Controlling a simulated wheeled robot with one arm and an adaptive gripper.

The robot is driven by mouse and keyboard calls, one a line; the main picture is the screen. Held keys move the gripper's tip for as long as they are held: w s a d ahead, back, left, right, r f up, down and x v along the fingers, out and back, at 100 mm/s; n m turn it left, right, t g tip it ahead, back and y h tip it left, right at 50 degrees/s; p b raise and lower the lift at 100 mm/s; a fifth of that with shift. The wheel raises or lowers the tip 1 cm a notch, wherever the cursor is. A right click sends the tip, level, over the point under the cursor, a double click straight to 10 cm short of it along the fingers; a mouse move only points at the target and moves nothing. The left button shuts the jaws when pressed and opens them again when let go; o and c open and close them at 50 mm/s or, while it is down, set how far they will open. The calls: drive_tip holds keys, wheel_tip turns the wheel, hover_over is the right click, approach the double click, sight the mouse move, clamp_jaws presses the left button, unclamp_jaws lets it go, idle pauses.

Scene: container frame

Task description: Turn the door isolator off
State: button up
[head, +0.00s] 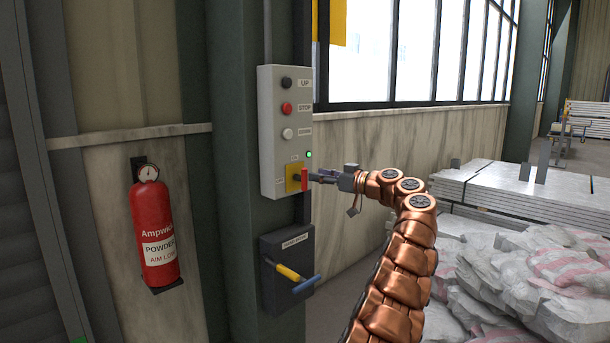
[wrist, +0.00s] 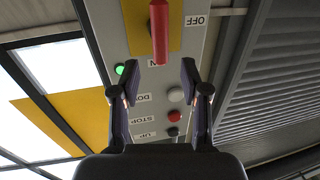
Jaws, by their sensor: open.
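The door isolator is a red handle (head: 304,179) on a yellow plate (head: 291,178) low on the grey control box (head: 285,100). In the wrist view the red handle (wrist: 159,30) lies at the top, in line with the gap between the fingers and pointing toward the ON label (wrist: 158,61). The OFF label (wrist: 195,20) is to its right. My gripper (head: 318,176) is just right of the handle in the head view. Its fingers (wrist: 158,78) are spread and empty in the wrist view. I cannot tell whether they touch the handle.
A green lamp (head: 309,154) is lit above the isolator. UP, STOP and DOWN buttons sit higher on the box. A dark lower box (head: 287,250) has a yellow and blue lever (head: 290,273). A fire extinguisher (head: 154,230) hangs left. Sacks (head: 530,280) lie right.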

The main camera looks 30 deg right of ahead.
sight(305, 173)
drive_tip(key=shift+p+x, duration=0.55)
drive_tip(key=shift+x, duration=2.35)
drive_tip(key=shift+f, duration=0.1)
clamp_jaws()
